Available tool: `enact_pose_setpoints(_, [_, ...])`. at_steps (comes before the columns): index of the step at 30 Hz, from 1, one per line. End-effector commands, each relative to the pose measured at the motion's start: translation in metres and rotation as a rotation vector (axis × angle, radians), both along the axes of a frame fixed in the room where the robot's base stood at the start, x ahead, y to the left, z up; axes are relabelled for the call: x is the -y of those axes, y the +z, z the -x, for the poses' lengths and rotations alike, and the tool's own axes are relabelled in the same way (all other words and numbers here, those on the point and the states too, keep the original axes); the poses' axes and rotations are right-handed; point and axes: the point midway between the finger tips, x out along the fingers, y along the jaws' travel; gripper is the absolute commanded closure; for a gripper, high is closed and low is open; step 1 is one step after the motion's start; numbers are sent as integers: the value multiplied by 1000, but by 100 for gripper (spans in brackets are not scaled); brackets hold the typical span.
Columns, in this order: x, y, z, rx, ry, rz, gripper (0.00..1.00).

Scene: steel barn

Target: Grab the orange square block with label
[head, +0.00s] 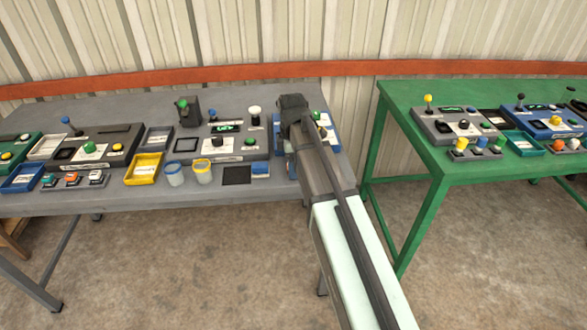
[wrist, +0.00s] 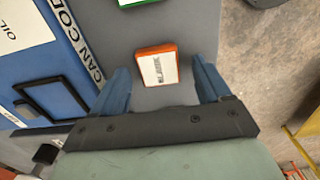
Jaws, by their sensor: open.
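An orange square block (wrist: 156,66) with a white printed label on top lies flat on the grey table in the wrist view. My gripper (wrist: 161,72) is open, with one blue finger on each side of the block and a gap at both sides. Nothing is held. In the head view my gripper (head: 291,166) is over the right end of the grey table (head: 225,196), and I cannot make out this block there; the arm and gripper cover that spot.
A green block (wrist: 138,2) lies just beyond the orange one. A blue control panel (wrist: 40,60) with a black-framed recess stands left of the fingers. A green table (head: 455,170) is at right.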

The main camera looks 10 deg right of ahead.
Motion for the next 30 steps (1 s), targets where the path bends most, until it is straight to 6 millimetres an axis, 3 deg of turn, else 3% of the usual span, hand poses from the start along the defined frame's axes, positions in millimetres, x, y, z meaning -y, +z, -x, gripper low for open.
enact_pose_setpoints(8, [0,-3,0,0,0,0,24])
enact_pose_setpoints(26, [0,-2,0,0,0,0,82])
enact_pose_setpoints(30, [0,-2,0,0,0,0,83])
